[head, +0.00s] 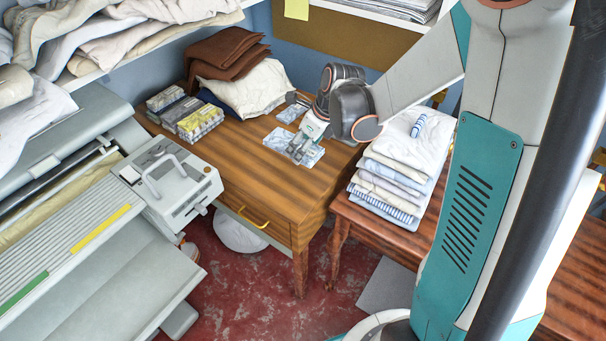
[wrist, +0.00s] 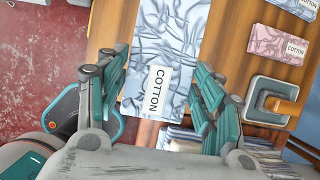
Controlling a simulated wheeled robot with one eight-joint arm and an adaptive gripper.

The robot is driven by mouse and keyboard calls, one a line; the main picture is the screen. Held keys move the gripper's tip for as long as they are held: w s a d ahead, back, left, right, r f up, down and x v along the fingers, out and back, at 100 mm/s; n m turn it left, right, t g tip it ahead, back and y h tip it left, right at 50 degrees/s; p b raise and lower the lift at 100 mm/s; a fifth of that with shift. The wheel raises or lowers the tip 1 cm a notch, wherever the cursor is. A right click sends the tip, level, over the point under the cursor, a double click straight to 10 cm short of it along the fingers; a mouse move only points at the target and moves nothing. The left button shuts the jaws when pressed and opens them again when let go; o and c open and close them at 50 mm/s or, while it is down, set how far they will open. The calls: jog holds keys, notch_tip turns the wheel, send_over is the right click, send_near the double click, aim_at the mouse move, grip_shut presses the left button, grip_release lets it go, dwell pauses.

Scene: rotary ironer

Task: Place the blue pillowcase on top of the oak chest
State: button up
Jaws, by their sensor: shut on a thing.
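The blue pillowcase is most likely the flat, pale blue patterned piece with a COTTON label (wrist: 165,45) in the wrist view. It lies between the two fingers of my gripper (wrist: 160,88), which is shut on it. In the head view my gripper (head: 304,143) points down over the right part of the oak chest (head: 255,157), and the pale blue piece (head: 313,157) shows under the fingers. I cannot tell whether the piece touches the chest top or is slightly above it. The chest has striped brown wood and a yellow drawer handle.
Patterned packs (head: 200,122), brown cloths (head: 228,50) and a cream cloth (head: 258,88) occupy the chest's left and back. Another patterned piece (head: 291,113) lies behind my gripper. A folded linen stack (head: 395,180) stands on the right table. The chest's front middle is bare.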

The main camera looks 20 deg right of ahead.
aim_at(317, 156)
notch_tip(317, 156, down, 12)
jog(key=b, duration=0.4)
jog(key=shift+r, duration=0.1)
jog(key=o, duration=1.1)
jog(key=shift+c, duration=0.2)
jog(key=shift+r, duration=0.35)
jog(key=p+v, duration=0.4)
jog(key=v, duration=0.7)
jog(key=shift+s+r, duration=0.1)
jog(key=shift+r, duration=0.05)
